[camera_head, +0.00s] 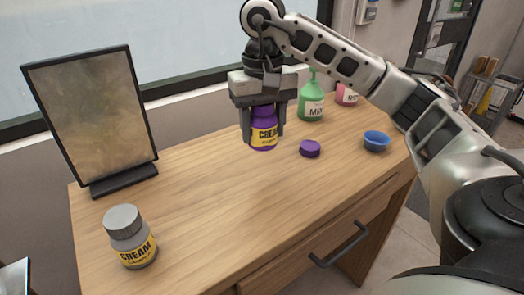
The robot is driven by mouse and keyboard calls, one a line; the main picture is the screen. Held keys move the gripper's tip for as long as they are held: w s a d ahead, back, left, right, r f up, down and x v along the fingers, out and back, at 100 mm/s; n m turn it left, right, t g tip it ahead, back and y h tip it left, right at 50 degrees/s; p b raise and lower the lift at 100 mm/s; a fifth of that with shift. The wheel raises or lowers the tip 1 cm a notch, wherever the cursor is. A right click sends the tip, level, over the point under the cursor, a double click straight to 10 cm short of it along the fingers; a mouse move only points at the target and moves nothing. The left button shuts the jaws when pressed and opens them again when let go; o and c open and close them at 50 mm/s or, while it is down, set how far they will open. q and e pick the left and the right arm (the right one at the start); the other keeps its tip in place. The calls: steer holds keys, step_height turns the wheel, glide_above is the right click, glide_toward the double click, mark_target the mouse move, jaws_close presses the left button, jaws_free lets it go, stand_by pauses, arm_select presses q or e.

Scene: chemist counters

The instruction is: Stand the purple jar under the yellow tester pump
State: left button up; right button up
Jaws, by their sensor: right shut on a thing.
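The purple jar (263,143) has a yellow "CREAM" label and is roughly upright. My right gripper (263,130) comes down from above and is shut on it, one finger on each side. I see no yellow tester pump; the gripper and arm cover part of the back of the counter. A green pump bottle (311,103) stands right of the gripper, with a pink bottle (346,95) behind my arm. My left gripper is not in view.
A purple lid (310,149) and a blue bowl (376,141) are on the counter's right half. A grey-capped cream jar (130,238) stands front left, a framed stand (95,120) back left. The middle is clear. A drawer handle (338,246) sticks out in front.

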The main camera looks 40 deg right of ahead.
steer(key=f, duration=0.1)
steer(key=w+d+f, duration=0.2)
steer(key=f, duration=0.1)
steer(key=shift+w, duration=0.25)
steer(key=shift+w+d+f, duration=0.1)
steer(key=shift+w+f, duration=0.05)
steer(key=shift+f, duration=0.8)
steer(key=shift+w+d+f, duration=0.1)
steer(key=shift+w+f, duration=0.05)
steer(key=shift+f, duration=0.8)
steer(key=shift+f, duration=0.15)
steer(key=o, duration=1.1)
